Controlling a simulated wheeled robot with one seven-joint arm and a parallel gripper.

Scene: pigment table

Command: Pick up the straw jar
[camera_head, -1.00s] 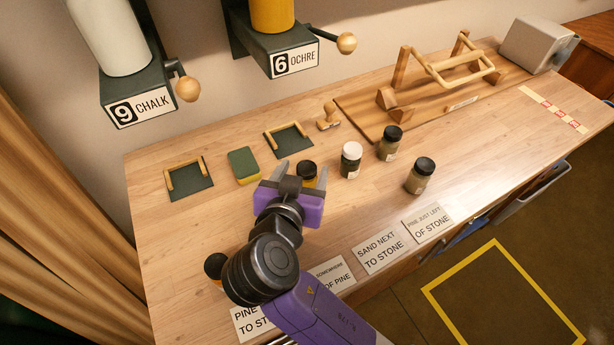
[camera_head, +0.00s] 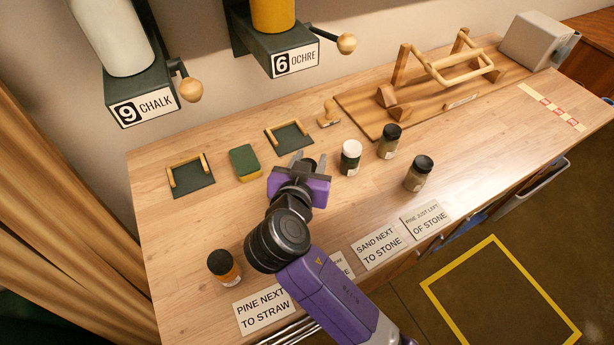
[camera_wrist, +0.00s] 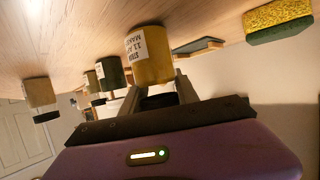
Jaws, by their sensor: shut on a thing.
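The straw jar (camera_wrist: 151,58), with yellow contents and a white label, is between my gripper's fingers in the wrist view, where it appears upside down. My gripper (camera_head: 307,162) is shut on it, over the middle of the table in the head view. There the gripper's body hides most of the jar. I cannot tell whether its base is clear of the table.
A white-lidded jar (camera_head: 351,157) stands just right of my gripper, with dark-lidded jars (camera_head: 389,141) and (camera_head: 419,173) beyond. An orange jar (camera_head: 224,267) stands front left. A green-topped sponge (camera_head: 245,163) and dark mat (camera_head: 290,138) lie behind. Placards (camera_head: 377,249) line the front edge.

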